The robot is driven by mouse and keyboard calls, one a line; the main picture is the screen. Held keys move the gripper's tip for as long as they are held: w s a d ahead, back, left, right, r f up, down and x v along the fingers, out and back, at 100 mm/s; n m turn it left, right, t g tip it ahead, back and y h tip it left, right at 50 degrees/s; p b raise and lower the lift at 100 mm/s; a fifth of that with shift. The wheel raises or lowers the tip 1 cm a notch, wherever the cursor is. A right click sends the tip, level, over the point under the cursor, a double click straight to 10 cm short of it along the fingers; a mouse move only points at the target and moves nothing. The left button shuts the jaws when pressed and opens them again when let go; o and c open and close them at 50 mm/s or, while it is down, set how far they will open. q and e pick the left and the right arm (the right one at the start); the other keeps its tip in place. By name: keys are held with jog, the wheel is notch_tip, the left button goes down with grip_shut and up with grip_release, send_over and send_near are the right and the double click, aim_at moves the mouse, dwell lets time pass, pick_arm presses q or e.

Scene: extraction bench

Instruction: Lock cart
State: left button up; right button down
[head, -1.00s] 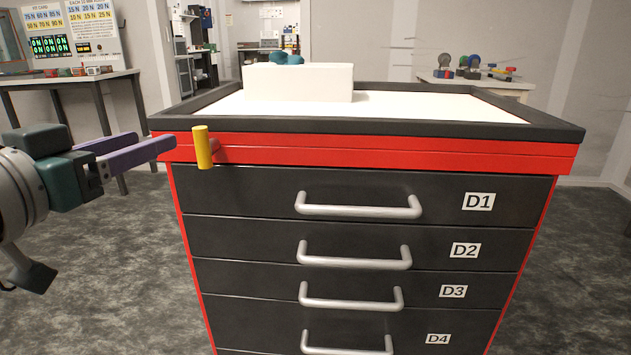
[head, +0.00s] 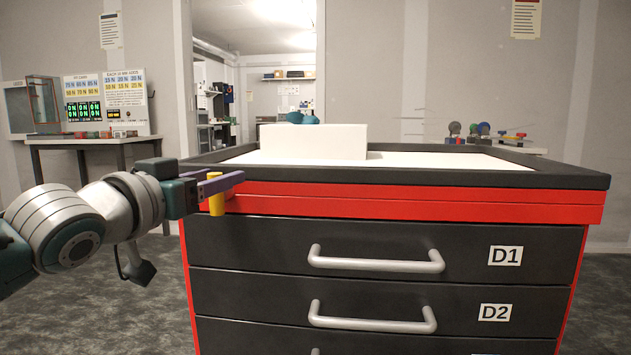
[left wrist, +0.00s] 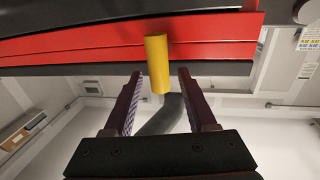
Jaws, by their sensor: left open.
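The cart (head: 420,203) has a red upper band, a dark rim and dark drawers labelled D1 and D2. A yellow lever (head: 216,203) hangs upright at the left end of its red band. My left gripper (head: 224,184) is open at the lever, its purple fingers partly covering the lever's top in the head view. In the left wrist view, the yellow lever (left wrist: 157,64) stands between and just ahead of the two open fingertips (left wrist: 160,75), apart from both. My right gripper is not in view.
A white box (head: 313,142) with teal items sits on the cart's white top. Long grey drawer handles (head: 375,262) stick out from the cart front. A side table (head: 85,139) with a display board stands at the left. Floor left of the cart is clear.

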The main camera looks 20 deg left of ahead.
pick_arm(q)
jog(key=shift+w, duration=0.2)
grip_shut()
dwell(0.4)
